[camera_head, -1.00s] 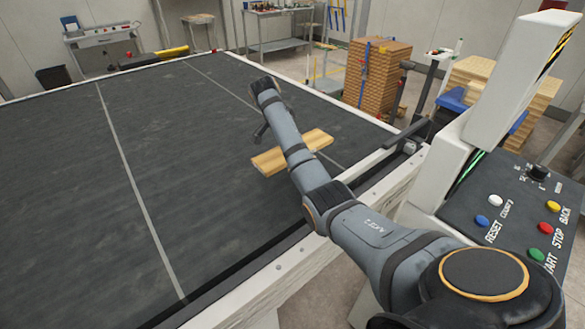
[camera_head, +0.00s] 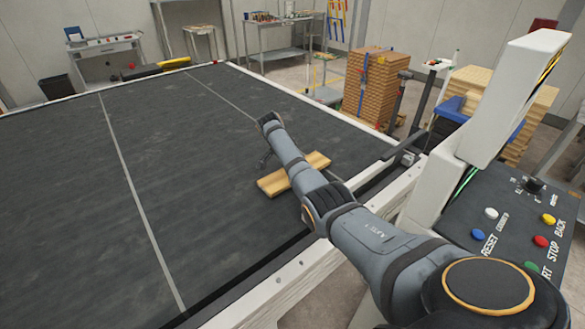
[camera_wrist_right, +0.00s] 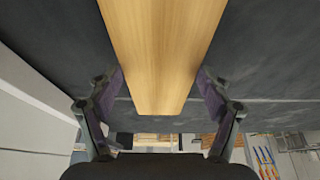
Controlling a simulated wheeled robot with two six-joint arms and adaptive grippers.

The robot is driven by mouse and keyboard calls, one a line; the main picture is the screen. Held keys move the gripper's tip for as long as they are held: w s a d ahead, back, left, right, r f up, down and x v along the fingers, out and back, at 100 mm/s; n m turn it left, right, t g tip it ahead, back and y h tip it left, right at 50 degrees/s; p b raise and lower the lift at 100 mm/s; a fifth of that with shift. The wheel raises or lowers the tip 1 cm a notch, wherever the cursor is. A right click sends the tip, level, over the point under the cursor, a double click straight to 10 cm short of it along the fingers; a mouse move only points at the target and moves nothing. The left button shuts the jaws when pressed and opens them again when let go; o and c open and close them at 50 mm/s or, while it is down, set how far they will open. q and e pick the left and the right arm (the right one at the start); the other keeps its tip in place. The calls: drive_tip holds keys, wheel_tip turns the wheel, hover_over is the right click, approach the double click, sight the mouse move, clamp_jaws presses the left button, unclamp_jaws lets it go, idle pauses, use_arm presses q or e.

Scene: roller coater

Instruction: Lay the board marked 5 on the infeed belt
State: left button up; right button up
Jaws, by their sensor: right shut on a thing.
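A light wooden board (camera_head: 274,184) is over the dark infeed belt (camera_head: 80,220), near its right edge. My right arm crosses in front of it in the head view and hides its middle. In the right wrist view the board (camera_wrist_right: 162,50) runs between the fingers of my right gripper (camera_wrist_right: 162,95), which is shut on it. No number shows on the visible faces. I cannot tell whether the board touches the belt or is just above it. My left gripper is not in view.
White rails (camera_head: 285,285) edge the belt. A control panel (camera_head: 500,225) with coloured buttons and a white machine housing (camera_head: 490,110) stand at the right. Stacked boards (camera_head: 375,85) stand behind the belt. The belt's left and middle are clear.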

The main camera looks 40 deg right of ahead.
drive_tip(key=o, duration=1.4)
drive_tip(key=shift+f, duration=0.15)
drive_tip(key=shift+c, duration=0.2)
drive_tip(key=shift+a+r, duration=0.1)
drive_tip(key=shift+r, duration=0.3)
drive_tip(key=b+v, duration=0.1)
drive_tip(key=v, duration=1)
drive_tip(key=shift+r, duration=0.3)
drive_tip(key=shift+r, duration=0.1)
